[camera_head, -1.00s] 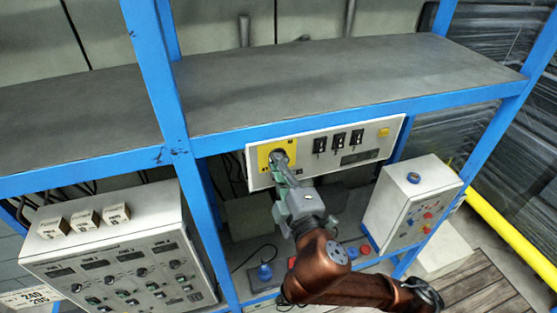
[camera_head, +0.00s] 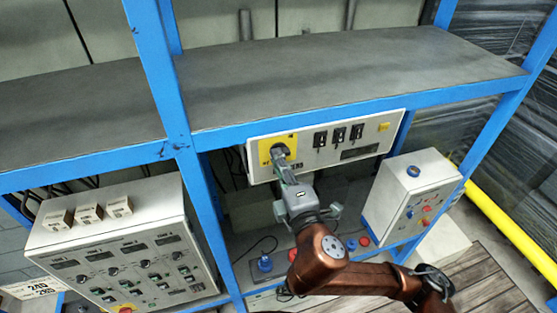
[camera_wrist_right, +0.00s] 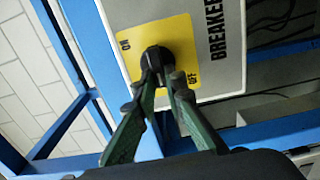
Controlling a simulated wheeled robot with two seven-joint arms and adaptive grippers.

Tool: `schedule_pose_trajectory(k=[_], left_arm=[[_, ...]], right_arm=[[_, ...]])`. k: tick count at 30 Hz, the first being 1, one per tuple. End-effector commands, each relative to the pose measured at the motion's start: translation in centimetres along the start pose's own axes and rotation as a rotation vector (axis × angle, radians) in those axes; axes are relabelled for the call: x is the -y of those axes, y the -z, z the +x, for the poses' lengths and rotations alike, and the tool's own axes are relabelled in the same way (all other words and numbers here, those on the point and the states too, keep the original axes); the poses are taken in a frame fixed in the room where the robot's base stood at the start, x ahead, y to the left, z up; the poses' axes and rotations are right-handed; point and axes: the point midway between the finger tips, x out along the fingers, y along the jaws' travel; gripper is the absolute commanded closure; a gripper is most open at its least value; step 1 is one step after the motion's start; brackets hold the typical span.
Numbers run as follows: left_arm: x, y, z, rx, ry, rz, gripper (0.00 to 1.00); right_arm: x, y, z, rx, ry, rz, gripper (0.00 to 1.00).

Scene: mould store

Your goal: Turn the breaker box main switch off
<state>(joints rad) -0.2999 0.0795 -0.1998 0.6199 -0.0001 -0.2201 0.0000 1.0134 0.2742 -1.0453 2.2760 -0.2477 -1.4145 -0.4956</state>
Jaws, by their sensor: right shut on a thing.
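The breaker box (camera_head: 364,153) is a pale panel under the shelf, with a yellow plate (camera_head: 268,144) at its left end. The black main switch knob (camera_wrist_right: 155,56) sits on this plate, between the ON and OFF labels in the right wrist view. My right gripper (camera_head: 282,160) reaches up to the knob from below. Its green fingers (camera_wrist_right: 166,81) are closed around the knob's near part, and partly hide it. Which label the knob points to is hard to tell. My left gripper is in neither view.
The blue rack post (camera_head: 170,110) and shelf edge (camera_head: 330,123) run close to the box. A control console (camera_head: 120,265) stands at the left, and a white control box (camera_head: 412,195) at the right. Several black breakers (camera_head: 338,136) line the panel beside the plate.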

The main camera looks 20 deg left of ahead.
Motion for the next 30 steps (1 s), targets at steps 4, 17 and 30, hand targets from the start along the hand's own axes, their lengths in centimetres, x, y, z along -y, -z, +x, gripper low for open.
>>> schedule_pose_trajectory(k=[4,17,30], left_arm=[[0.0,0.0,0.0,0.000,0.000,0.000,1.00],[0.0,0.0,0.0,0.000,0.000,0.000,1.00],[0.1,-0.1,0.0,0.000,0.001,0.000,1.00]], right_arm=[[0.1,0.1,0.0,-0.002,0.003,-0.002,0.88],[0.1,0.0,0.0,-0.001,0.001,0.000,0.72],[0.0,0.1,-4.9,-0.003,0.001,0.002,0.72]])
